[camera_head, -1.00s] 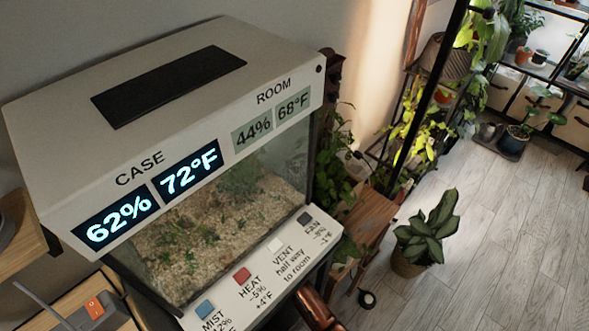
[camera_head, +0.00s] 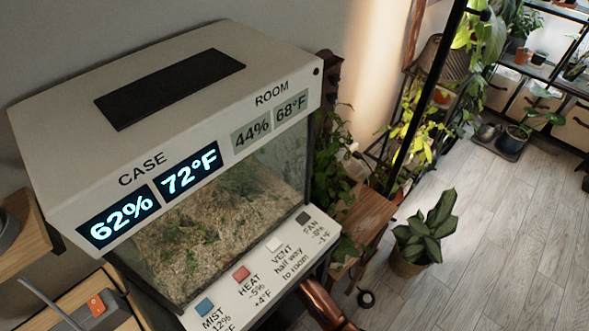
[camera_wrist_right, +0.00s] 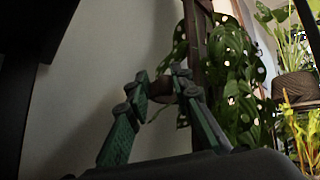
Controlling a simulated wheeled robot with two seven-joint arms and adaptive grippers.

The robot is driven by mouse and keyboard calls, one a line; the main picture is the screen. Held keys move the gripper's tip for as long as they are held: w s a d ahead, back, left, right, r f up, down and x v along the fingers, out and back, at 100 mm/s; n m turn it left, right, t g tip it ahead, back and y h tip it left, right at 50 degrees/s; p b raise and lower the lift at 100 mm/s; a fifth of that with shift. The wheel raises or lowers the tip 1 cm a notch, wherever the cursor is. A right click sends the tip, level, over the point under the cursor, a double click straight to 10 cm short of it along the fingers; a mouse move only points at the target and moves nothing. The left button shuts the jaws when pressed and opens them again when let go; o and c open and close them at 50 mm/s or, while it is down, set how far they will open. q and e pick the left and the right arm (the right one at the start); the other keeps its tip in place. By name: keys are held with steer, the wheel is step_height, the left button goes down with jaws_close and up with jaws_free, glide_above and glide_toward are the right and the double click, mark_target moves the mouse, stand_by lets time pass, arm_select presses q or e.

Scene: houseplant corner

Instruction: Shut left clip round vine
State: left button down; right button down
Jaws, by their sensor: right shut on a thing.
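My right gripper (camera_wrist_right: 161,86) shows in the right wrist view, its green fingers closed in at the tips on a small dark brown thing (camera_wrist_right: 162,92). The picture is too dark to tell whether this is the left clip. A vine (camera_wrist_right: 236,88) with holed leaves hangs on a dark post (camera_wrist_right: 196,35), behind and to the right of the fingers. I cannot tell whether the fingers touch the vine. In the head view only a copper-coloured part of my own arm shows at the bottom edge. My left gripper is out of view.
A glass case (camera_head: 215,215) with a white lid fills the left of the head view, its button panel (camera_head: 262,268) in front. A wooden stool (camera_head: 365,225) and a potted plant (camera_head: 425,235) stand right of it. Floor (camera_head: 500,240) is free at the right.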

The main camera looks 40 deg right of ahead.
steer(key=shift+s+d+f, duration=0.1)
steer(key=shift+s+d, duration=0.05)
steer(key=shift+s, duration=0.05)
steer(key=c, duration=1.7)
jaws_free()
steer(key=shift+w, duration=0.1)
